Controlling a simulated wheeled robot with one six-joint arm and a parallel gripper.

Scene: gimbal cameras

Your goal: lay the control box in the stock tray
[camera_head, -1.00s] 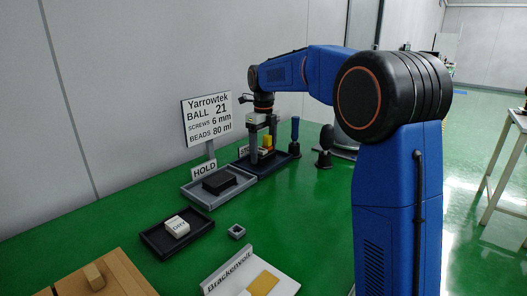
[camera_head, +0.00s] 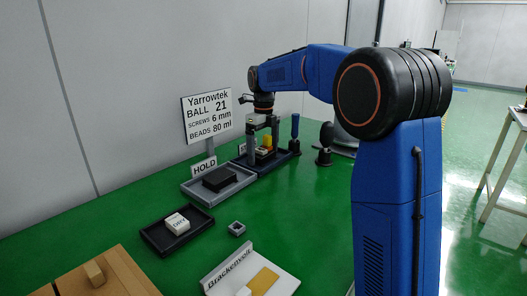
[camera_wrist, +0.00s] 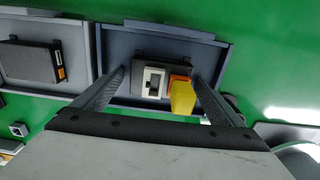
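The control box (camera_wrist: 149,78) is a dark block with a white switch and a yellow-orange part (camera_wrist: 181,96); the yellow shows in the head view (camera_head: 267,141). It lies inside the stock tray (camera_wrist: 111,51), a dark blue-grey tray at the back of the bench, also in the head view (camera_head: 284,163). My gripper (camera_wrist: 160,74) is above the tray with one finger on each side of the box. The fingers look spread, with a narrow gap at the left; contact at the right is hard to judge. The tray's label is mostly hidden behind my gripper.
The grey HOLD tray (camera_head: 203,199) with a black box (camera_head: 219,179) stands left of the stock tray. A black tray (camera_head: 156,242) with a white block is nearer. A dark-handled tool (camera_head: 295,135) stands close at the right. Open green bench lies in front.

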